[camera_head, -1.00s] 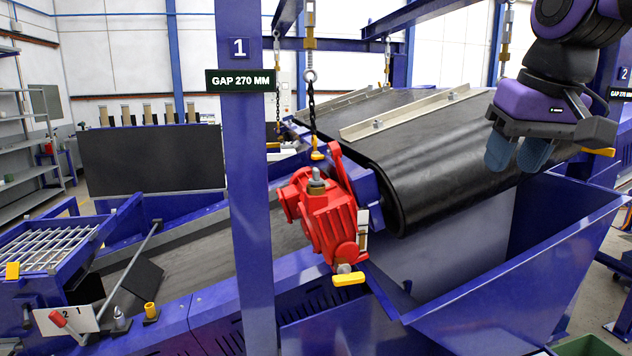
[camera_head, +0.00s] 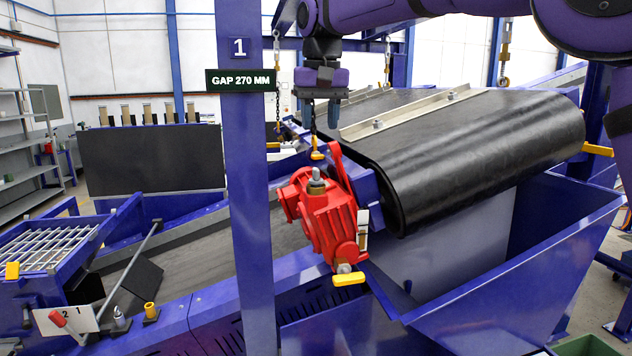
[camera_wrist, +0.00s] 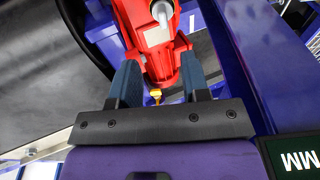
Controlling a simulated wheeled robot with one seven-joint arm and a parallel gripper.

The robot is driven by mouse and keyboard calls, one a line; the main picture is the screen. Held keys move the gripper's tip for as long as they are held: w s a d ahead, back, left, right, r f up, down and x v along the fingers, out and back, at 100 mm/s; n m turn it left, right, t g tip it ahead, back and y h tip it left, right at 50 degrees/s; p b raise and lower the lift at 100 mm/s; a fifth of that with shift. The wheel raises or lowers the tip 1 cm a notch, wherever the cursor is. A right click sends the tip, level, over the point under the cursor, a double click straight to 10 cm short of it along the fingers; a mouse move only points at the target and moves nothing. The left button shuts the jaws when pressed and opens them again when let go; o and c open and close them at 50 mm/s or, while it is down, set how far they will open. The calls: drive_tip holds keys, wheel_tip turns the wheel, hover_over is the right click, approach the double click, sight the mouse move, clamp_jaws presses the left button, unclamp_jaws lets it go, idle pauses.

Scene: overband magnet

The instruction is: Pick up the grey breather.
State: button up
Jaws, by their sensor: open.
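The grey breather (camera_head: 316,178) stands upright on top of the red gear unit (camera_head: 328,218), at the end of the black belt drum. In the wrist view the breather (camera_wrist: 162,12) shows at the top edge, partly cut off, on the red housing (camera_wrist: 148,40). My gripper (camera_head: 320,110) is above the breather in the head view, pointing down with its fingers apart and nothing between them. In the wrist view its two blue-grey fingers (camera_wrist: 158,75) are spread, with the breather beyond their tips.
A chain with a yellow hook (camera_head: 317,155) hangs close to my gripper and the breather. A blue post (camera_head: 250,200) with a gap sign (camera_head: 240,80) stands to the left. The black drum (camera_head: 470,150) and blue hopper (camera_head: 500,280) are to the right. A yellow handle (camera_head: 349,279) sits below.

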sight(316, 168)
drive_tip(key=f, duration=0.7)
drive_tip(key=w+f, duration=0.1)
drive_tip(key=f, duration=0.2)
drive_tip(key=shift+a+f, duration=0.35)
drive_tip(key=c, duration=0.6)
